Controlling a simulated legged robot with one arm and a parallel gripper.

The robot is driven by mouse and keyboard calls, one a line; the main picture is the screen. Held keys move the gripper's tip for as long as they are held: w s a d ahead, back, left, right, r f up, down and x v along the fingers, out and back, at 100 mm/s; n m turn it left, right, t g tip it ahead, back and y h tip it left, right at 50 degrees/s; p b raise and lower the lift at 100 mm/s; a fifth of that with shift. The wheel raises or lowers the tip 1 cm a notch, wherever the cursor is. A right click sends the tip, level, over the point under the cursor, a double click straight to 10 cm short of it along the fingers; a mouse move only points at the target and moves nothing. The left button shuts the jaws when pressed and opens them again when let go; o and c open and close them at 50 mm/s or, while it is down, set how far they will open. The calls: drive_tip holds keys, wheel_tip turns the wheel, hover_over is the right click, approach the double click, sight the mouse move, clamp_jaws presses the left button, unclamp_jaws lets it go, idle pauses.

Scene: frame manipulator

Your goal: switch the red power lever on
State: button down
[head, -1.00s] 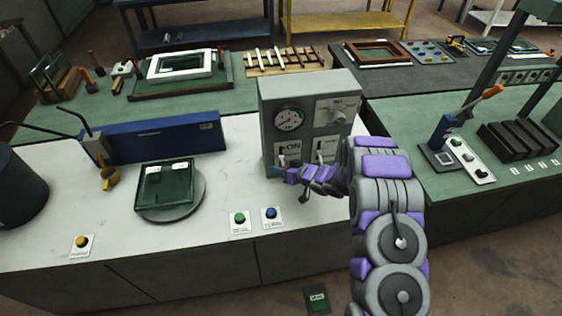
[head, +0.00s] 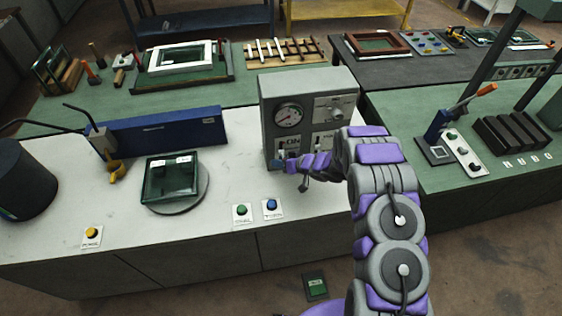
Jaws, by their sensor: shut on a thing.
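The grey control box (head: 309,96) stands on the white bench, with a round gauge (head: 288,115) and a knob (head: 337,113) on its face. Below the gauge is a white plate (head: 291,142) whose lettering seems to read ON. My gripper (head: 281,162) is at the lower left of the box's face, just under this plate, shut on the power lever there. My fingers cover the lever, so its red colour and exact angle cannot be made out.
A green button (head: 242,210) and a blue button (head: 271,205) lie in front of the box. A dark green glass tray (head: 172,178) sits on a round plate to the left. A yellow button (head: 92,233) is at the front left.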

drive_tip(key=c, duration=1.2)
unclamp_jaws()
drive_tip(key=shift+w+r, duration=0.2)
drive_tip(key=shift+r, duration=0.05)
drive_tip(key=o, duration=0.4)
drive_tip(key=shift+s+f, duration=0.1)
drive_tip(key=v, duration=1.7)
drive_tip(key=shift+d+b, duration=0.15)
drive_tip(key=shift+b, duration=0.2)
